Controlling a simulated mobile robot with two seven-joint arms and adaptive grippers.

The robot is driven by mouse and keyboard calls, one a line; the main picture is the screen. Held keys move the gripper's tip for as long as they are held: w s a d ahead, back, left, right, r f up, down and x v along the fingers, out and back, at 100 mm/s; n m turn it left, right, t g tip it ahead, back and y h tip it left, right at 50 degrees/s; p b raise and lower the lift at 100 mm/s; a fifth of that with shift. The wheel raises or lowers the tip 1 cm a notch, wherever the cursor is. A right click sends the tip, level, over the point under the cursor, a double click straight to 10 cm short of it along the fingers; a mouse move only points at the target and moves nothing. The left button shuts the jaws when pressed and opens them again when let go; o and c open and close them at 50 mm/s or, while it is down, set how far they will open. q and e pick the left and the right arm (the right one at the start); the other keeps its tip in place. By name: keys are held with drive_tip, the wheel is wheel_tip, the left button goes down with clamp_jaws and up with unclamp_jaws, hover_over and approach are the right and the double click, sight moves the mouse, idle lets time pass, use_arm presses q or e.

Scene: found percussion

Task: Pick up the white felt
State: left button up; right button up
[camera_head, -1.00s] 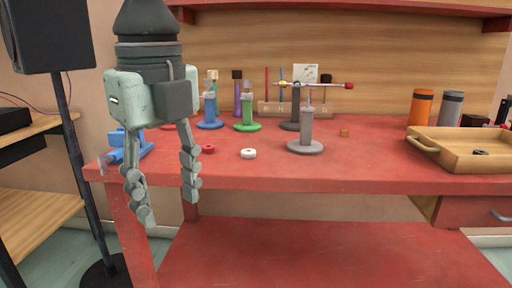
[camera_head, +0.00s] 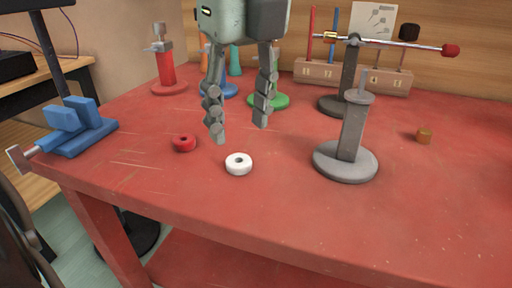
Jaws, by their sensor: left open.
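The white felt (camera_head: 238,164) is a small white ring with a dark centre hole, lying flat on the red table (camera_head: 300,222) near its front edge. My left gripper (camera_head: 239,134) hangs from the top of the view with its two fingers pointing down and spread apart. Its fingertips appear just above and behind the white felt in the picture, and nothing is between them. My right gripper is not in view.
A red ring (camera_head: 184,143) lies left of the felt. A grey stand (camera_head: 347,160) is to the right. A green-based stand (camera_head: 268,101) and red stand (camera_head: 168,87) are behind. A blue vise (camera_head: 80,128) sits at the left corner. A mallet (camera_head: 400,43) rests across a dark stand.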

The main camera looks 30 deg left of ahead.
sight(237, 164)
use_arm(q)
drive_tip(key=f, duration=0.2)
drive_tip(key=a+f, duration=0.1)
drive_tip(key=f, duration=0.4)
drive_tip(key=shift+w+a, duration=0.25)
drive_tip(key=shift+w, duration=0.1)
drive_tip(key=shift+c, duration=0.2)
drive_tip(key=c, duration=0.5)
